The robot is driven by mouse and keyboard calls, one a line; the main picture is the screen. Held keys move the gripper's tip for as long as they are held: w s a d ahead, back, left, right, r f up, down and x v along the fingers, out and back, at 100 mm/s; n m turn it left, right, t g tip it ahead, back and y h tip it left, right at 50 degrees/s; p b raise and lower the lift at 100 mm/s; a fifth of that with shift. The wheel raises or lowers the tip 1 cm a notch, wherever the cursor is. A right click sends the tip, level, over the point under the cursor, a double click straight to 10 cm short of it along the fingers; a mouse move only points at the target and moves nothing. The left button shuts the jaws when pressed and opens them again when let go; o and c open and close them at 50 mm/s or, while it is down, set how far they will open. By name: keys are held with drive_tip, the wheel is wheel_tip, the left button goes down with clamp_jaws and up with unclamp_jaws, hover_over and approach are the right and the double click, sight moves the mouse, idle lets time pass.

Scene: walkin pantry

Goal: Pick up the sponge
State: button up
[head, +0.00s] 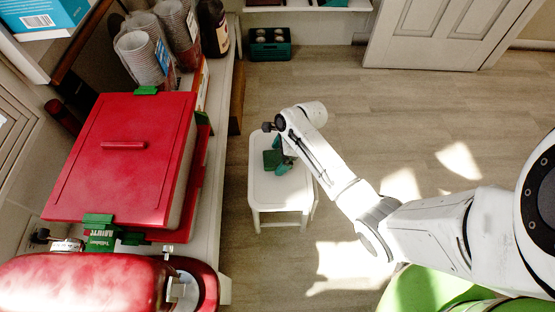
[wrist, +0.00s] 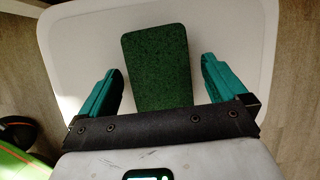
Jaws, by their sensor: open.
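The sponge (wrist: 157,68) is a dark green block lying on the white stool (wrist: 262,25). In the head view the sponge (head: 271,159) is a small green patch on top of the stool (head: 262,190), partly next to my gripper. My gripper (wrist: 160,82) has teal fingers, spread apart on either side of the sponge in the wrist view, with gaps at both sides. In the head view my gripper (head: 284,163) is over the stool. Nothing is held. The near end of the sponge is hidden behind the dark gripper bar. I cannot tell the height of the fingertips above the stool.
A counter at left holds a red cooler (head: 125,155), stacked cups (head: 142,58), a dark bottle (head: 213,28) and a red appliance (head: 90,285). A green crate (head: 270,44) stands on the floor by the back wall, near a white door (head: 440,32). The floor right of the stool is mostly clear.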

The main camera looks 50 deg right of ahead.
sight(273, 159)
drive_tip(key=shift+f, duration=0.3)
idle(0.4)
drive_tip(key=shift+c, duration=0.3)
drive_tip(key=c, duration=1)
drive_tip(key=shift+r, duration=0.15)
drive_tip(key=r+p, duration=0.1)
drive_tip(key=r, duration=0.1)
drive_tip(key=r+p, duration=0.1)
drive_tip(key=r, duration=0.1)
drive_tip(key=shift+s+a+r+p, duration=0.1)
drive_tip(key=shift+s+r+p, duration=0.1)
drive_tip(key=shift+r+p, duration=0.15)
drive_tip(key=s+a+r+p, duration=0.1)
drive_tip(key=s+r+p, duration=0.6)
drive_tip(key=s, duration=0.6)
drive_tip(key=shift+s+a+r, duration=0.25)
drive_tip(key=shift+s+r, duration=0.05)
drive_tip(key=shift+r, duration=0.5)
